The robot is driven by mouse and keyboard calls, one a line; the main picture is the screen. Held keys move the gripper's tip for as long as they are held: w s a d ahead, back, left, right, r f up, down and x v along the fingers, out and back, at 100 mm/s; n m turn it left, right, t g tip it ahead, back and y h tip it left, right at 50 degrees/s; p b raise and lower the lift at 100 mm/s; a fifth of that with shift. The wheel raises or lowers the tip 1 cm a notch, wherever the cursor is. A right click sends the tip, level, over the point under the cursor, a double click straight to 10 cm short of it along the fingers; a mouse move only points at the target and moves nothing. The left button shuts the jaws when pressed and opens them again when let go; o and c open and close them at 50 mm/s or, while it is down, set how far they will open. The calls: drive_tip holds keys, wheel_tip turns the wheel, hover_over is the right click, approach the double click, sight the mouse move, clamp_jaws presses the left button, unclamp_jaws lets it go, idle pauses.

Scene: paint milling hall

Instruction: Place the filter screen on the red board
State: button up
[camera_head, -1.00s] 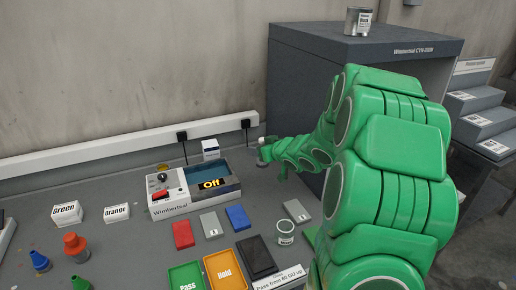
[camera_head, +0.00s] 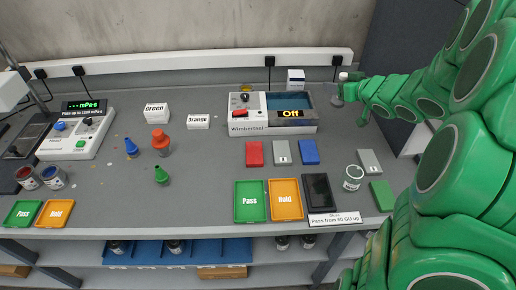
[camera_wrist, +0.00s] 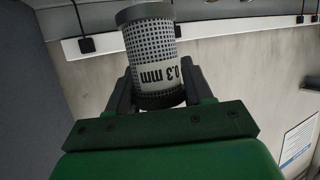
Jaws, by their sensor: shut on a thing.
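The filter screen (camera_wrist: 152,45) is a light mesh cylinder with dark end rings and a "0.3 mm" label, upside down in the wrist view. My gripper (camera_wrist: 158,92) is shut on it, one finger on each side. In the head view my gripper (camera_head: 347,90) is small, behind the bench's right part, right of the grey "Off" device; the screen there is too small to make out well. The red board (camera_head: 254,153) is a small flat red block on the bench, in front of that device. It lies left of and nearer than my gripper, and its top is bare.
Beside the red board lie a grey board (camera_head: 281,152) and a blue board (camera_head: 309,152). The Wimbertsal device (camera_head: 272,127) stands behind them. Green Pass (camera_head: 250,215) and orange Hold (camera_head: 286,213) trays lie in front.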

drive_tip(key=s+a+r+n+g+y, duration=0.1)
drive_tip(key=s+a+n+g+y, duration=0.4)
drive_tip(key=a, duration=0.5)
drive_tip(key=s+a+n+g+y, duration=0.2)
drive_tip(key=s+a+n+g, duration=0.15)
drive_tip(key=s+a, duration=0.5)
drive_tip(key=s+a+f+n+g+y, duration=0.1)
drive_tip(key=s+a+n+g, duration=0.3)
drive_tip(key=s, duration=0.4)
hover_over(249, 152)
drive_tip(key=shift+t, duration=0.45)
drive_tip(key=shift+s+f, duration=0.1)
drive_tip(key=shift+f, duration=6.5)
drive_tip(key=shift+f, duration=0.1)
drive_tip(key=o, duration=1.2)
